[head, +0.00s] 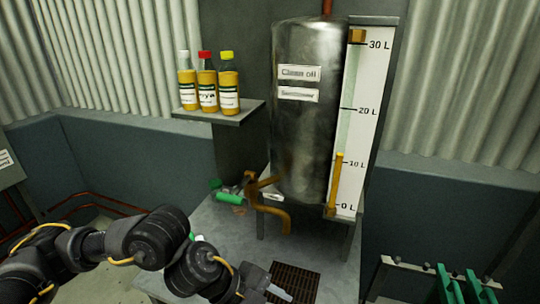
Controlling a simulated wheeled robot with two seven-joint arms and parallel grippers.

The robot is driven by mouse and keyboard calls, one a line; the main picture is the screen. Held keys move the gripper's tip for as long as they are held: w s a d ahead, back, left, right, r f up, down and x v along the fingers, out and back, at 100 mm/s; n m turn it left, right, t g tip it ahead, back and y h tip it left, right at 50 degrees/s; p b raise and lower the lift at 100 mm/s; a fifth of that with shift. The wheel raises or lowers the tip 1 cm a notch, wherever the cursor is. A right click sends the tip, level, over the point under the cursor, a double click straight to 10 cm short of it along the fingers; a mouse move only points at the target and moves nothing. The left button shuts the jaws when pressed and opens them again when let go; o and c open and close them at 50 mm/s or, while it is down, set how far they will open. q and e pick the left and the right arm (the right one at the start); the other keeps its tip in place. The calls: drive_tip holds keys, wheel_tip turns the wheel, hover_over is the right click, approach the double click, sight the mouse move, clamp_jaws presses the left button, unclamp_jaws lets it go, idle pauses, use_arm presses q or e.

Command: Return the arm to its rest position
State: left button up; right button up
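My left arm (150,238) reaches in from the lower left, black with yellow cables, its links bent toward the bottom centre. I see nothing held in the visible part. My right gripper is not in view.
A metal tank (305,130) labelled "Clean oil" stands beside a level gauge (352,120) marked 0 to 30 L. Its brown tap (266,195) juts out at the lower left. Three bottles stand on a wall shelf (225,113). A green bottle (230,198) lies below. Green handles (450,285) are at lower right.

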use_arm(q)
drive_tip(key=w+d+r+n+t+h, duration=0.1)
drive_tip(key=d+r+n+t+h, duration=0.4)
drive_tip(key=n+t, duration=0.15)
drive_tip(key=w+a+f+n+t+y, duration=0.2)
drive_tip(key=a+f+n+t+y, duration=0.2)
drive_tip(key=a+f+n+y, duration=0.65)
drive_tip(key=s+a+f+n+g+y, duration=0.2)
drive_tip(key=s+a+f+n+g, duration=0.15)
drive_tip(key=s+a+f, duration=0.5)
drive_tip(key=s+a+f+n+g+y, duration=0.1)
drive_tip(key=s+a+f+n+g, duration=0.4)
drive_tip(key=s+a, duration=0.6)
wheel_tip(320, 180, down, 26)
drive_tip(key=w+m, duration=0.1)
drive_tip(key=m, duration=0.1)
drive_tip(key=s+a+f+g, duration=0.1)
drive_tip(key=s+a+f, duration=0.2)
drive_tip(key=s+f, duration=1.3)
drive_tip(key=shift+s+f, duration=0.2)
